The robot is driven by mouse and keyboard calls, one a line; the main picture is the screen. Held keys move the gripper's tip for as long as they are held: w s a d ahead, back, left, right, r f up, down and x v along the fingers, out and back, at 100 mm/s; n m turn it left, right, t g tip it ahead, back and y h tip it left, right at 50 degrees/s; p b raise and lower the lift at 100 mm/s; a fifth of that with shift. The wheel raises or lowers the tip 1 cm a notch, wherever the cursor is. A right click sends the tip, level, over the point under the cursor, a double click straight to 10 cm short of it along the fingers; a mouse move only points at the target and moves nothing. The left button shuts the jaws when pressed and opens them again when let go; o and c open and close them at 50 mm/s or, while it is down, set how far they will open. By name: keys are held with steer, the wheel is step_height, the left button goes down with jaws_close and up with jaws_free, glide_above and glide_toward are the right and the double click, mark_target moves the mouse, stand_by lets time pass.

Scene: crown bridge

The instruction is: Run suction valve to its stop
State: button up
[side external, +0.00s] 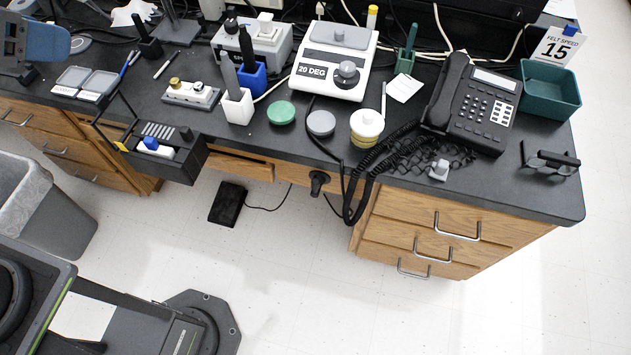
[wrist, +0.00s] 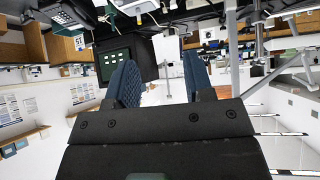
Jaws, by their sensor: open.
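My gripper (wrist: 160,85) shows in the wrist view with two blue, textured finger pads standing apart and nothing between them. In the side view, a blue pad at the upper left edge looks like part of my gripper, away from the front of the desk. No part is labelled as the suction valve. A dark slotted box (side external: 178,163) hangs at the desk's front edge and bears a small white-and-blue piece (side external: 153,145) and a dark knob (side external: 185,133); I cannot tell whether either is the valve. My gripper touches neither.
The dark desk (side external: 300,155) carries a white "20 DEG" unit (side external: 330,60), a telephone (side external: 470,100), a green bin (side external: 550,90) and small pots. A black knob-like fitting (side external: 318,180) sits under the front edge. A grey waste bin (side external: 45,205) stands left; the floor in front is partly clear.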

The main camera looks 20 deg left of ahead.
mark_target(312, 186)
steer(key=w+d+m+t+h, duration=0.2)
steer(key=w+d+t+h, duration=0.15)
steer(key=d, duration=0.65)
steer(key=w+d+m+t+h, duration=0.25)
steer(key=d+h, duration=0.25)
steer(key=d, duration=0.5)
step_height(312, 186, down, 49)
steer(key=x, duration=1.3)
steer(key=shift+d+r, duration=0.1)
steer(key=shift+d, duration=0.1)
steer(key=shift+c, duration=0.4)
jaws_close()
